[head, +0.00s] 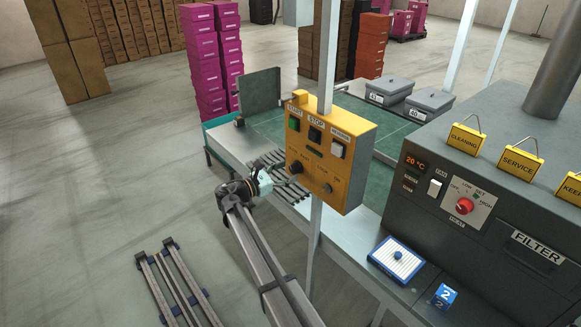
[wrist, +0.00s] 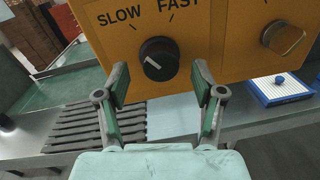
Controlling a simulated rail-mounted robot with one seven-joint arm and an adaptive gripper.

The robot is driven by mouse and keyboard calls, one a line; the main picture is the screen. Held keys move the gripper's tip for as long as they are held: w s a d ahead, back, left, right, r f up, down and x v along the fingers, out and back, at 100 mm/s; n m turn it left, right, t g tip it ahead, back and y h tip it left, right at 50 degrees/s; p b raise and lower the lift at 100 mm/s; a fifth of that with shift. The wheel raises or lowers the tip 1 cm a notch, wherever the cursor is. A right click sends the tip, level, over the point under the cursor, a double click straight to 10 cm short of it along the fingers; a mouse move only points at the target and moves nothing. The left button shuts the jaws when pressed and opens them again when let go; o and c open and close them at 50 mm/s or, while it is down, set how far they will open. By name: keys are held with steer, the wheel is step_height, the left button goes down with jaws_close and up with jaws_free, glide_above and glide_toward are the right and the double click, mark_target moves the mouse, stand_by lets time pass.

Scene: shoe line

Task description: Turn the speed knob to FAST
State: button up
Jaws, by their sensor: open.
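The speed knob (wrist: 158,59) is round and black, on the front of a yellow control box (head: 335,160). In the wrist view, SLOW is printed at its upper left and FAST at its upper right. A white mark shows on the left part of the knob face, away from FAST. The knob also shows small in the head view (head: 296,168). My gripper (wrist: 159,82) is open and empty, its green-padded fingers apart to the left and right below the knob. I see no contact with the knob; the exact gap cannot be told.
A second, metallic knob (wrist: 283,38) sits right of the speed knob. START and STOP buttons (head: 315,134) are above. A grey post (head: 325,60) stands at the box. A bench with slats (head: 275,163) lies behind, and a dark machine with a red knob (head: 464,206) stands to the right.

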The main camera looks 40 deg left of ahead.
steer(key=shift+x, duration=0.95)
steer(key=c, duration=1.2)
steer(key=shift+o, duration=0.2)
